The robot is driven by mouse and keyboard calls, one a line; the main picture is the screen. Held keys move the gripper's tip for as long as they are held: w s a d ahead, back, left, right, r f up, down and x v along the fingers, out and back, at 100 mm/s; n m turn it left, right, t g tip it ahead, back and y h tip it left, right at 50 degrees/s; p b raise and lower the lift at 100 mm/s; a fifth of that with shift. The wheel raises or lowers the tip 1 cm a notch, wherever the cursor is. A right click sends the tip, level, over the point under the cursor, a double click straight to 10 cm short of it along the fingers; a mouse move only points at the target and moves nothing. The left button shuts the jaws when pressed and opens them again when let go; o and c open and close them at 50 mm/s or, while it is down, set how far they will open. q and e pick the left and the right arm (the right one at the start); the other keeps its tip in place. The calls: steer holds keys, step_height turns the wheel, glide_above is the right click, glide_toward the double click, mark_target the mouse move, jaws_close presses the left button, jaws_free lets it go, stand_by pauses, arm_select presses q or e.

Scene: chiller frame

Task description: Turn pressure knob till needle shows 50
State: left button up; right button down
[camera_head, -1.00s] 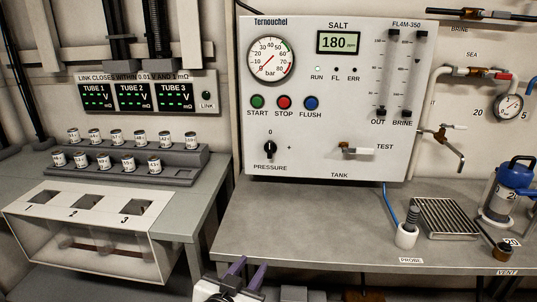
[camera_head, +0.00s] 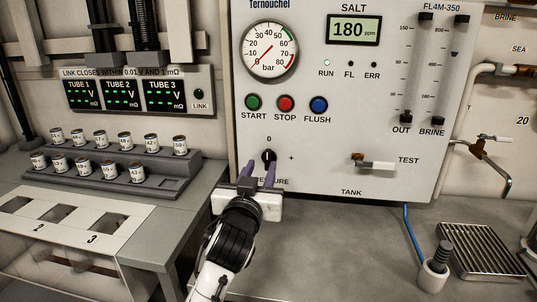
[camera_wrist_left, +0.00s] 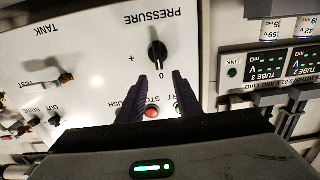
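The black pressure knob (camera_head: 269,157) is on the white panel, its white mark at 0. It also shows in the left wrist view (camera_wrist_left: 158,53), upside down. The round pressure gauge (camera_head: 269,50) is above it; its needle points to the lower left, at about 0 bar. My left gripper (camera_head: 259,172) is open, its two purple fingers just below and in front of the knob. In the left wrist view the fingers (camera_wrist_left: 158,92) are apart with nothing between them, and the knob lies beyond their tips. My right gripper is not in view.
START, STOP and FLUSH buttons (camera_head: 285,104) sit between gauge and knob. A TEST valve handle (camera_head: 376,163) sticks out to the right. A sample rack (camera_head: 110,165) is at left. The grey bench (camera_head: 330,235) below the panel is mostly clear.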

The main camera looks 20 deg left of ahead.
mark_target(267, 154)
arm_select(q)
steer(key=x, duration=0.7)
steer(key=shift+w+f, duration=0.1)
steer(key=shift+w, duration=0.2)
steer(key=shift+c, duration=0.4)
jaws_close()
